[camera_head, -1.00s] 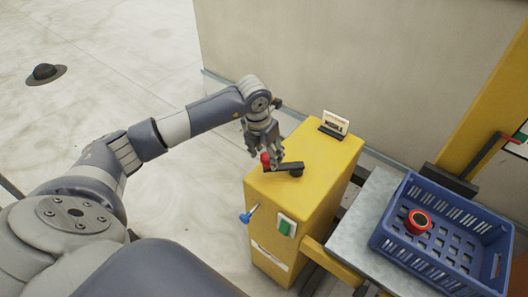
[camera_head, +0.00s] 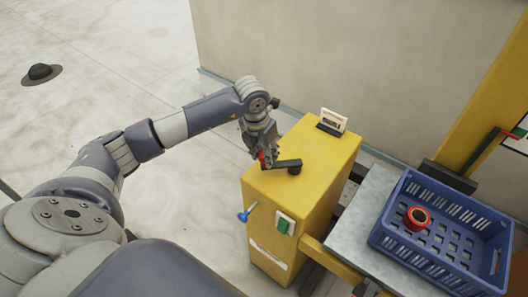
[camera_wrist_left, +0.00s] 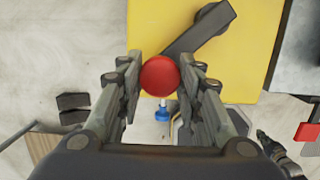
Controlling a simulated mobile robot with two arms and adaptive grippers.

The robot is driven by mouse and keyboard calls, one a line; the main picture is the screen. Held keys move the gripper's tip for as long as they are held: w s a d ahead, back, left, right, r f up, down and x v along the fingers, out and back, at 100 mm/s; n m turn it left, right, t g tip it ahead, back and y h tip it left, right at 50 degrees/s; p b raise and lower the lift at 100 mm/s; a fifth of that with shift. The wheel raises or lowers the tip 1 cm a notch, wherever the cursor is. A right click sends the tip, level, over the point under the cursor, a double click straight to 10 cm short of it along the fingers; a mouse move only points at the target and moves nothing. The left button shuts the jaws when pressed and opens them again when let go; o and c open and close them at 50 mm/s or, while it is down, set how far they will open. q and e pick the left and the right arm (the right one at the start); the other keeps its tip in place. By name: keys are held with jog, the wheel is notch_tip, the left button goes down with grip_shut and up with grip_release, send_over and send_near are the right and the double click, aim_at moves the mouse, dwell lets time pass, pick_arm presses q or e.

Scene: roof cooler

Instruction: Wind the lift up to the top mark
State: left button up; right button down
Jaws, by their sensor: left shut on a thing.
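A yellow lift housing (camera_head: 292,190) stands at the centre of the head view. On its top is a dark crank arm (camera_head: 285,164) with a red knob (camera_head: 262,158) at its left end. My left gripper (camera_head: 260,152) is shut on the red knob from above; in the left wrist view the knob (camera_wrist_left: 160,73) sits between the two fingers. A lift platform (camera_head: 346,222) stands at the right with a blue crate (camera_head: 405,256) on it, holding a red roll (camera_head: 417,218). My right gripper is not seen.
A small sign (camera_head: 332,122) stands on the housing's back edge. A blue lever (camera_head: 246,212) and a green switch (camera_head: 285,223) are on its front. A dark round roof fitting (camera_head: 41,74) lies far left. The pale roof floor between is clear.

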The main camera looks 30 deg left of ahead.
pick_arm(q)
jog(key=shift+s+d+f, duration=0.15)
jog(key=shift+s+d, duration=0.7)
jog(key=shift+d, duration=0.05)
jog(key=shift+s+d+f, duration=0.1)
jog(key=shift+s+d, duration=0.45)
jog(key=shift+d, duration=0.25)
